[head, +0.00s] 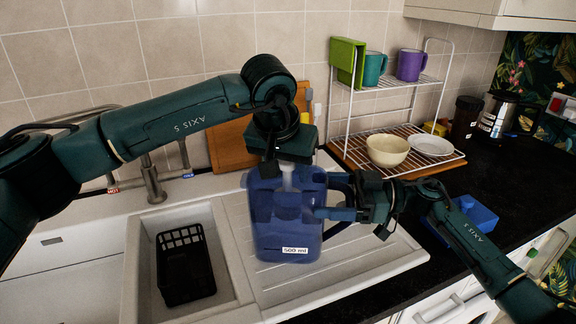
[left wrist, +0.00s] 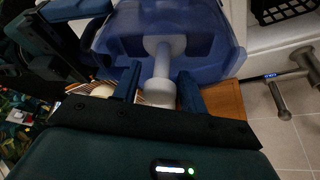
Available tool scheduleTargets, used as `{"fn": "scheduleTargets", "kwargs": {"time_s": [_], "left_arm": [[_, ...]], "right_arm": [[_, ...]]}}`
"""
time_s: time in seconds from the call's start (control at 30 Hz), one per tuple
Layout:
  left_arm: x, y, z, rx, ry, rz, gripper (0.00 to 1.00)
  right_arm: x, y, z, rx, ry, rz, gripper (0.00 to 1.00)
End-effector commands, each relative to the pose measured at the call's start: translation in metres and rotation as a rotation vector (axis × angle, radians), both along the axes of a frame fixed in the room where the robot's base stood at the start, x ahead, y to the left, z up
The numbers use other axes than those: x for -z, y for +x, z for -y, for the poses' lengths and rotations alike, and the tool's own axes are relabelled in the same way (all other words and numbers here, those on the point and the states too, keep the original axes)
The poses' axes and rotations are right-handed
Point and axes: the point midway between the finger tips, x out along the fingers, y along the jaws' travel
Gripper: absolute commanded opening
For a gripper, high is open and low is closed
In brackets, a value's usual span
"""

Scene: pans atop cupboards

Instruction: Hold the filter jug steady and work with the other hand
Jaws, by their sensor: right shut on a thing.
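The blue see-through filter jug (head: 287,225), labelled 500 ml, stands upright on the ribbed draining board. My right gripper (head: 335,213) is shut on its handle (head: 345,230) at the jug's right side. My left gripper (head: 287,172) points down over the jug's top. In the left wrist view, the left fingers (left wrist: 158,92) are open on either side of a white knobbed stem (left wrist: 161,75) that rises from the jug. A gap shows beside one finger.
A sink with a black basket (head: 185,265) and tap (head: 151,180) is left of the jug. A wire rack (head: 405,150) with a bowl (head: 388,151), plate and mugs stands behind right. A blue tray (head: 474,212) lies on the dark counter near my right arm.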

Motion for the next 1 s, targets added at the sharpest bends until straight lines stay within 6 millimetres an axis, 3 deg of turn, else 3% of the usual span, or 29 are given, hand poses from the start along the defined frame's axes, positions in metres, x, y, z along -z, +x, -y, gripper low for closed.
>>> {"fn": "scheduleTargets", "kwargs": {"time_s": [0.13,0.47,1.0], "left_arm": [[0.000,0.000,0.000,0.000,0.000,0.000,0.55],[-0.006,-0.002,-0.001,0.000,0.000,0.001,0.55],[-0.098,-0.037,-0.014,0.000,-0.001,0.003,0.55]], "right_arm": [[0.000,0.000,0.000,0.001,0.001,0.001,0.74],[0.000,0.000,0.000,0.001,0.001,0.001,0.74],[0.000,0.000,0.000,0.001,0.002,0.001,0.74]]}}
